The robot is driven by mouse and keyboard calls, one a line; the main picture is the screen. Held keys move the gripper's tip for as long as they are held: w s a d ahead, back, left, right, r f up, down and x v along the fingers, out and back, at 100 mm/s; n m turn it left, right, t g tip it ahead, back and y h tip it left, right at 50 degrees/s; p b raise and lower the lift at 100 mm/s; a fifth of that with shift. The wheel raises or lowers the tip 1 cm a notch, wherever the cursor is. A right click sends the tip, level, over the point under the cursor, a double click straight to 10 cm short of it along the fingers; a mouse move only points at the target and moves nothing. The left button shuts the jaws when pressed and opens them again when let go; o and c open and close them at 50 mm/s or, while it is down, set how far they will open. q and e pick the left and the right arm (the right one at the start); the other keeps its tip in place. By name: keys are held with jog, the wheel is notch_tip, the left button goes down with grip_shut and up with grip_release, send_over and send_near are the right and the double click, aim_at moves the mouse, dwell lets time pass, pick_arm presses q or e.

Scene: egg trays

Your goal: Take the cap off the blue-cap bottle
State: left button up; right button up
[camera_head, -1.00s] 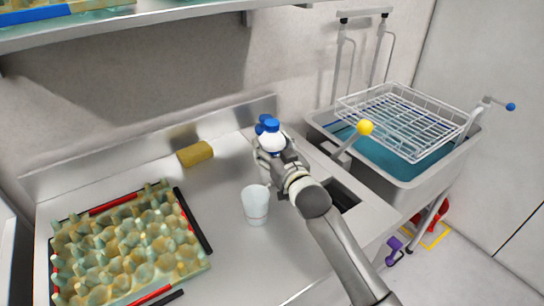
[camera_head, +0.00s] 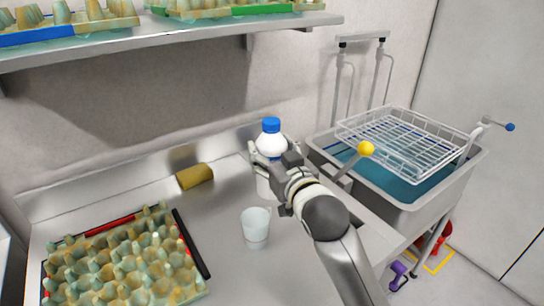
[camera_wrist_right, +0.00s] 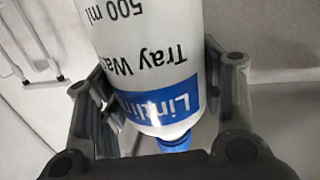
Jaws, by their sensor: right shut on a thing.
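A white bottle (camera_head: 270,145) with a blue cap (camera_head: 271,125) stands about upright at the back of the steel counter in the head view. The cap is on it. My right gripper (camera_head: 268,158) is shut around the bottle's body, below the cap. The right wrist view shows the bottle (camera_wrist_right: 150,40) between both fingers, its blue-and-white label upside down and its blue cap (camera_wrist_right: 175,141) at the lower end. My left gripper is not in view.
A translucent cup (camera_head: 256,228) stands close in front of the bottle. A yellow sponge (camera_head: 195,176) and an egg tray (camera_head: 120,265) are to the left. A sink with a wire basket (camera_head: 405,143) is right. A shelf (camera_head: 180,38) with trays hangs above.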

jog(key=s+r, duration=0.1)
jog(key=s, duration=0.1)
jog(key=s+r, duration=0.1)
jog(key=s, duration=0.1)
jog(key=s+r, duration=0.1)
jog(key=s, duration=0.2)
jog(key=shift+r, duration=0.1)
jog(key=o, duration=0.7)
jog(key=c, duration=0.9)
jog(key=shift+s, duration=0.1)
jog(key=shift+c, duration=0.2)
